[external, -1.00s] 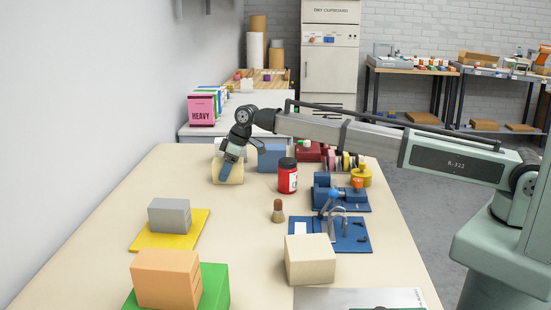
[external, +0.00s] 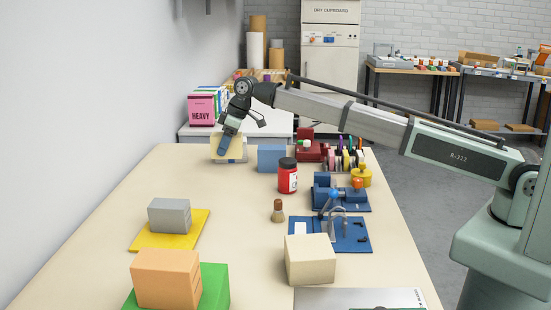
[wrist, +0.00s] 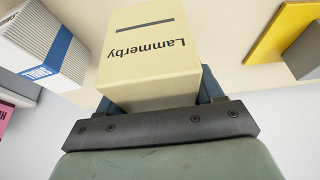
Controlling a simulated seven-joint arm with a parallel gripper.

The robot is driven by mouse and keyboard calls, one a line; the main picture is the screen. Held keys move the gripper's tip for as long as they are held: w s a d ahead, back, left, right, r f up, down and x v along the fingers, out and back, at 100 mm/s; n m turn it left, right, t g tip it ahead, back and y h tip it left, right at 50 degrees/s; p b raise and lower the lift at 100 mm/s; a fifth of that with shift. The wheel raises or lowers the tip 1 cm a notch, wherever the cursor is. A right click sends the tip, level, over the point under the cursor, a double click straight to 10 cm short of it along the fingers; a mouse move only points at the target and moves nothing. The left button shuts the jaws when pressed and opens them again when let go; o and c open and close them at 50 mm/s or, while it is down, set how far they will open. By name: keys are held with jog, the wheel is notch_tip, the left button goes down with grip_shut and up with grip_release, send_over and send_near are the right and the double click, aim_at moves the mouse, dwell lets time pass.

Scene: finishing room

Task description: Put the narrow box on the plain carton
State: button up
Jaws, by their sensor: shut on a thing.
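My gripper (external: 227,147) is shut on a cream box (external: 217,146) near the far left of the table and holds it above the tabletop. In the wrist view this held box (wrist: 150,50) fills the middle, marked "Lammerby" with a dark line. The gripper fingers are partly hidden beside and behind it. A plain cream carton (external: 310,260) with no visible marking stands upright at the front right of the table, well apart from my gripper. Its top is bare.
A ribbed white box with a blue band (wrist: 50,43) stands close to the held box. A blue box (external: 271,158), red jar (external: 287,178), brush (external: 278,211) and blue tools lie between. A grey box (external: 169,215) is on a yellow mat (external: 144,238); an orange box (external: 166,279) is on green.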

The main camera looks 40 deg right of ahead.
jog(key=shift+a+r, duration=0.1)
jog(key=shift+r, duration=0.65)
jog(key=s+a+r+n, duration=0.2)
jog(key=s+a+r, duration=0.1)
jog(key=s+a, duration=1)
jog(key=s+a+r+n+g+y, duration=0.1)
jog(key=s+a+r, duration=0.1)
jog(key=s+a, duration=0.4)
jog(key=s+a+r+n+g, duration=0.15)
jog(key=s+a, duration=0.25)
jog(key=s, duration=0.5)
jog(key=n+g+h, duration=0.1)
jog(key=n+g, duration=0.3)
jog(key=n, duration=0.9)
send_over(310, 253)
jog(key=w+d, duration=0.1)
jog(key=w, duration=0.1)
jog(key=shift+s+d+f, duration=0.1)
jog(key=shift+s+f, duration=0.05)
jog(key=shift+f, duration=2.3)
jog(key=shift+s+d+f, duration=0.1)
jog(key=shift+f, duration=2.35)
jog(key=shift+f, duration=0.1)
